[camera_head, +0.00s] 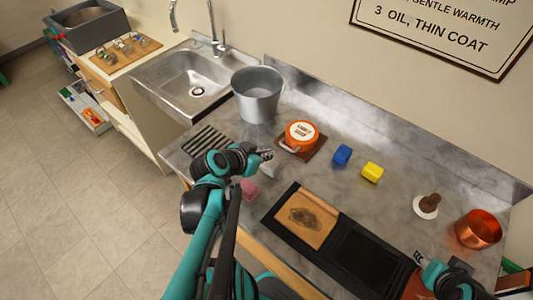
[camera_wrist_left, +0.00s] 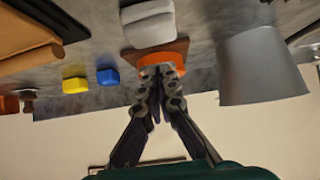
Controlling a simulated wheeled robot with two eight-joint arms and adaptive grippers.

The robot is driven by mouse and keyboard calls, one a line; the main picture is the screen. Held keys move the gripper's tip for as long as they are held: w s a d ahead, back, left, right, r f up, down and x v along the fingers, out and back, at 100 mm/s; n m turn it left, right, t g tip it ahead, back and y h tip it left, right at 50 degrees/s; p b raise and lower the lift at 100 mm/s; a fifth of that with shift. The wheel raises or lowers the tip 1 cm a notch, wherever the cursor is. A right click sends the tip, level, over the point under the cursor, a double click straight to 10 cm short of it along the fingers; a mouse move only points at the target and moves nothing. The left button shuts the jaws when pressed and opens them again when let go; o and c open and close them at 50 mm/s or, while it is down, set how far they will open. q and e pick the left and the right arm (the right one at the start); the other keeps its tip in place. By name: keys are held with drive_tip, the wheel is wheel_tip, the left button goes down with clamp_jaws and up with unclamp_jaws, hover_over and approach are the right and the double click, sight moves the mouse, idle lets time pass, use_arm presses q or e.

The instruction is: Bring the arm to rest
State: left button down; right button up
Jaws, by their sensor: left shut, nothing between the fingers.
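My left arm comes in from the lower left of the head view. Its gripper (camera_head: 268,155) is over the counter, left of an orange round tin (camera_head: 301,132) on a brown square board (camera_head: 312,151). In the left wrist view the fingers of my left gripper (camera_wrist_left: 158,78) are closed together with nothing between them, and the orange tin (camera_wrist_left: 160,61) shows behind the tips. A whitish block (camera_wrist_left: 148,24) lies near the fingers. My right gripper (camera_head: 420,258) is at the lower right, small and partly seen; its jaws are unclear.
A metal bucket (camera_head: 257,95) stands behind my left gripper, beside the sink (camera_head: 190,80). Blue (camera_head: 342,155) and yellow (camera_head: 372,172) blocks, a brush on a white disc (camera_head: 427,206) and a copper pot (camera_head: 478,229) stand rightward. A black tray (camera_head: 363,257) lies in front.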

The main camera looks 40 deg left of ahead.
use_arm(q)
drive_tip(key=shift+s+r, duration=0.1)
drive_tip(key=shift+s, duration=0.05)
drive_tip(key=d+g, duration=0.1)
drive_tip(key=d, duration=0.3)
drive_tip(key=d+g, duration=0.1)
drive_tip(key=d, duration=0.2)
drive_tip(key=shift+s+d+h, duration=0.15)
drive_tip(key=shift+d+h, duration=0.15)
drive_tip(key=shift+d, duration=0.05)
drive_tip(key=shift+g+y, duration=0.4)
drive_tip(key=shift+g, duration=0.2)
drive_tip(key=d, duration=0.2)
drive_tip(key=s+d+r, duration=0.1)
drive_tip(key=d, duration=0.1)
drive_tip(key=s+d, duration=0.1)
drive_tip(key=shift+s+d+r, duration=0.2)
drive_tip(key=shift+d+r, duration=0.1)
drive_tip(key=shift+d, duration=0.1)
drive_tip(key=shift+s+d+r, duration=0.1)
drive_tip(key=shift+d+r, duration=0.05)
drive_tip(key=shift+r, duration=0.05)
